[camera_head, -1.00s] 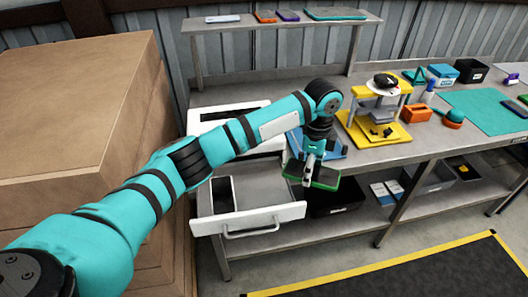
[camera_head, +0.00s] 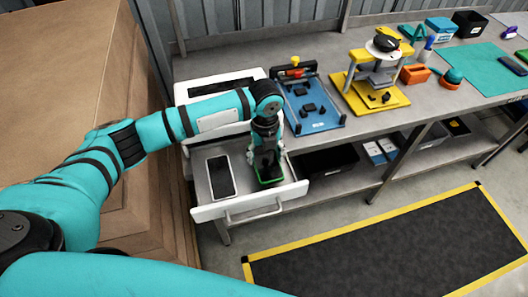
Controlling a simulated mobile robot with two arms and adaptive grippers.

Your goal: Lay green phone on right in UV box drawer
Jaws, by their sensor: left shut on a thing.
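The UV box (camera_head: 196,90) is white and stands on the bench, with its drawer (camera_head: 245,207) pulled out toward the front. A phone with a dark screen and pale edge (camera_head: 221,177) lies in the left part of the drawer. My left gripper (camera_head: 267,172) points down over the right part of the drawer, shut on the green phone (camera_head: 271,182). The gripper hides most of the green phone; only its green edge shows. I cannot tell whether the phone touches the drawer floor. My right gripper is not in view.
A blue fixture (camera_head: 318,124) stands on the bench right of the box, with a yellow stand (camera_head: 398,101) beyond it. Tall cartons (camera_head: 60,90) stand at the left. A dark floor mat (camera_head: 380,245) lies in front.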

